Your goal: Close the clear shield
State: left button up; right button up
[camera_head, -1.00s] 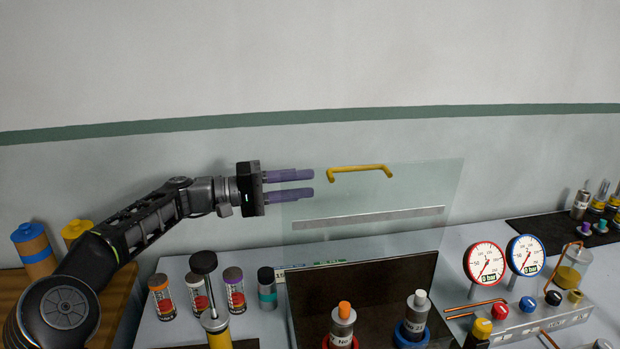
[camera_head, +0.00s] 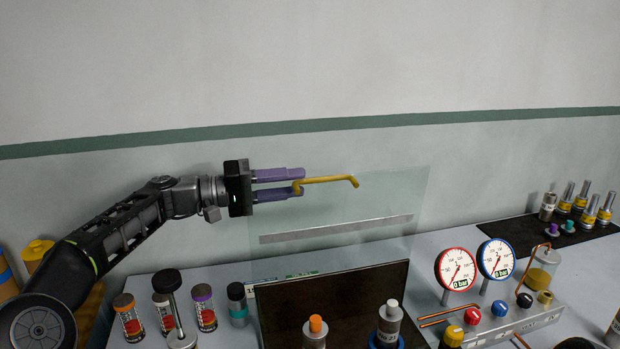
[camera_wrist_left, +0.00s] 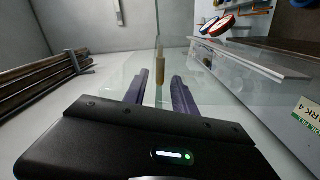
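The clear shield (camera_head: 385,205) stands raised, near upright, behind the dark board. A grey strip (camera_head: 336,229) runs across it, and a yellow bar handle (camera_head: 330,180) is near its top edge. My left gripper (camera_head: 300,183) comes in from the left with its purple fingers spread, one above the other, at the handle's left end. In the left wrist view the handle (camera_wrist_left: 160,68) shows between the fingertips (camera_wrist_left: 160,88), with a gap visible on both sides. The shield pane also shows there (camera_wrist_left: 125,75). My right gripper is not in view.
Below the shield are a dark board (camera_head: 375,290) and capped cylinders (camera_head: 389,318). Several small jars (camera_head: 204,308) stand below my left arm. Two gauges (camera_head: 456,269) and a valve block (camera_head: 520,318) are at the right. Air above the shield is free.

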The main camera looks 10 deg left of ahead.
aim_at(310, 183)
pick_arm(q)
jog(key=p+x, duration=0.1)
jog(key=x, duration=0.3)
jog(key=shift+c, duration=0.5)
grip_shut()
jog(key=shift+f, duration=0.2)
dwell(0.8)
